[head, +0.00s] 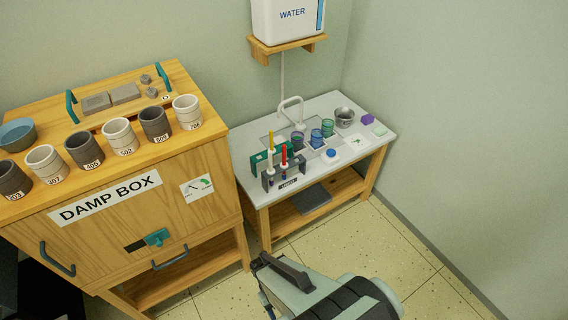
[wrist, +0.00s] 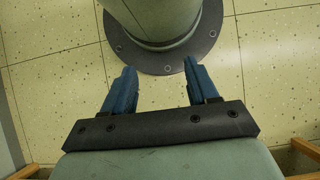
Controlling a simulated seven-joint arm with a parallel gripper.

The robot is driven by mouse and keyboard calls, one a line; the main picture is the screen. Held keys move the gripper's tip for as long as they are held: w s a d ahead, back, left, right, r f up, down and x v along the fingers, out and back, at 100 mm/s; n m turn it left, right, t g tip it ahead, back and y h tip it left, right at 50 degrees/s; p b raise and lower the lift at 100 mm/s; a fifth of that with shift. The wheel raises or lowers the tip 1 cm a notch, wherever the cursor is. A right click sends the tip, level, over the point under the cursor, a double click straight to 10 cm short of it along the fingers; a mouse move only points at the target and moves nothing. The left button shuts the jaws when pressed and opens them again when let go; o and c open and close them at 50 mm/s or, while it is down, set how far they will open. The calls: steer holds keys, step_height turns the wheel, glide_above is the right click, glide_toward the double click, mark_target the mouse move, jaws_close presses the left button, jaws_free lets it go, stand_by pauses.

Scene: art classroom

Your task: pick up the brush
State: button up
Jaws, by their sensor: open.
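Two slender upright sticks that look like brushes stand in a small grey rack (head: 268,180) at the front left of the sink table: a yellow one (head: 271,142) and a red one (head: 284,155). Their lower parts are partly hidden by the rack, and I cannot tell which is meant. My gripper shows in the wrist view with two blue fingers (wrist: 158,84) spread apart and nothing between them. It points down at the floor and my own base. In the head view my arm is in front of the table, at the bottom, apart from the rack.
The table (head: 240,150) also holds a tap (head: 291,110), coloured cups (head: 316,138), a metal bowl (head: 344,116) and a purple block (head: 367,118). A water tank (head: 288,20) sits on a shelf above. The damp box (head: 120,225) with several pots stands left. Floor in front is clear.

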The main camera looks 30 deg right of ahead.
steer(key=shift+c, duration=1)
